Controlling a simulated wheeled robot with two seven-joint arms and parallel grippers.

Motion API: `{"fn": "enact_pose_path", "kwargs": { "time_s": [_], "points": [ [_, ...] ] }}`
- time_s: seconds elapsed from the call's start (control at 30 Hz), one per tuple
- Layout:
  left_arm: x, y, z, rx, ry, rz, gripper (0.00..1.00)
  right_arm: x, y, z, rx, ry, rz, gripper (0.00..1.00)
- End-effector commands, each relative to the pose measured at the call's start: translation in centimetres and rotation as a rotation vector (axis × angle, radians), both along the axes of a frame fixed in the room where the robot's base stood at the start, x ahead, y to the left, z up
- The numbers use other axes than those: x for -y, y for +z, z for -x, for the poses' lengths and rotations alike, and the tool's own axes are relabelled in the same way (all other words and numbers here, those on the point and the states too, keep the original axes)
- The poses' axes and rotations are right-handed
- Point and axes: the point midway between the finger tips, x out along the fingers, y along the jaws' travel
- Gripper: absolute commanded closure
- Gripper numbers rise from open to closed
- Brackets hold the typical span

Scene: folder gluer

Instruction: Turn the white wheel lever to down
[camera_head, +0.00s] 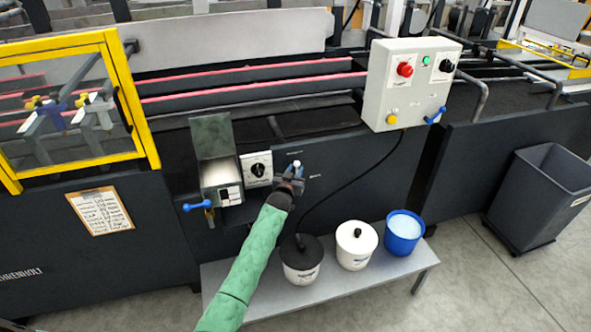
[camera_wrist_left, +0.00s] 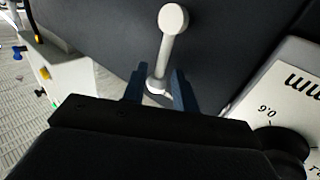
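The white wheel lever (camera_wrist_left: 167,50) is a white stem with a round white knob, standing out from the machine's dark front panel. Its knob also shows in the head view (camera_head: 296,163), just above my left gripper (camera_head: 290,180). In the left wrist view my left gripper (camera_wrist_left: 158,88) has its two dark blue fingers apart, one on each side of the lever near its base. Small gaps show between the fingers and the stem. The knob end extends past the fingers. In the head view the gripper partly hides the lever. My right gripper is in neither view.
A black dial on a white plate (camera_head: 258,169) sits close left of the gripper. A grey control box (camera_head: 408,85) with buttons hangs at upper right. White pots (camera_head: 357,245) and a blue bucket (camera_head: 403,232) stand on a low bench (camera_head: 345,285). A black cable hangs beside the arm.

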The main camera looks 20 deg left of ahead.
Motion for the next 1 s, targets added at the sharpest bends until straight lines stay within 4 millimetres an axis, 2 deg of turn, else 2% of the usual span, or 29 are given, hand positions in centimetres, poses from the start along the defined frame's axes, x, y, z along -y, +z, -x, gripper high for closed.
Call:
{"fn": "enact_pose_path", "kwargs": {
  "time_s": [0.4, 0.43, 0.57, 0.6, 0.93, 0.97, 1.0],
  "points": [
    [0.0, -0.1, -0.7, -0.001, 0.0, 0.0, 0.71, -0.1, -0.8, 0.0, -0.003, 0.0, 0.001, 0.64],
    [0.0, -0.1, -0.7, -0.001, 0.0, 0.0, 0.73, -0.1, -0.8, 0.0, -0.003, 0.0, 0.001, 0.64],
    [0.0, 0.0, -0.7, -0.001, 0.0, 0.0, 0.99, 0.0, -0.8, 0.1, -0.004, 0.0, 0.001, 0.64],
    [0.0, 0.0, -0.7, -0.001, 0.0, 0.0, 1.0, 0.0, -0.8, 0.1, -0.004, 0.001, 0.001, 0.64],
    [0.1, 0.2, -0.8, -0.014, 0.0, -0.019, 1.0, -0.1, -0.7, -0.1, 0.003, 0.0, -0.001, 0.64],
    [0.2, 0.2, -0.8, -0.018, 0.0, -0.026, 1.0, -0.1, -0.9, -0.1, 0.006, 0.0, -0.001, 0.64],
    [0.2, 0.2, -0.9, -0.026, 0.0, -0.038, 1.0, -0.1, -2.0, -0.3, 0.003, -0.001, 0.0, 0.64]
  ]
}}
